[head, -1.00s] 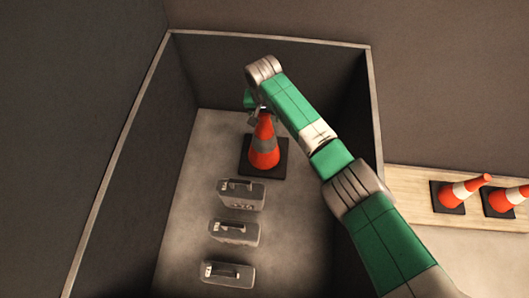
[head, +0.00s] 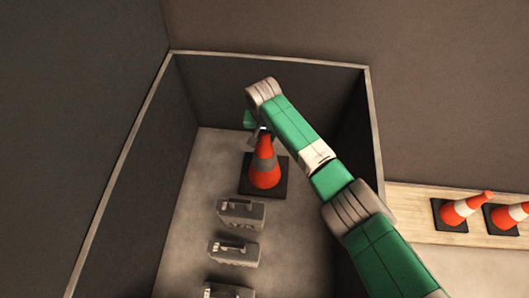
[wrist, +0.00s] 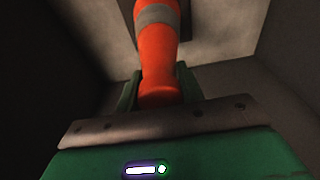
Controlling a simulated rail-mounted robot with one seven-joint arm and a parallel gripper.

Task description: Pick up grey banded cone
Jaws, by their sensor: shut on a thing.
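The grey banded cone (head: 265,174) is orange with a grey band and a dark square base. It stands upright, or nearly so, inside the dark-walled bay in the head view; I cannot tell whether its base touches the floor. My gripper (head: 263,133) is at the cone's top and shut on it. In the wrist view the cone (wrist: 158,50) runs up from between my two green fingers (wrist: 160,92), its tip held between them and its grey band farther off. The cone's far end is cut off by the frame edge there.
Several grey cases lie in a row in front of the cone, the nearest to it being this case (head: 241,212). Dark walls (head: 130,190) enclose the bay. Outside on the right, two white-banded cones (head: 466,207) stand on a pale wooden strip (head: 410,200).

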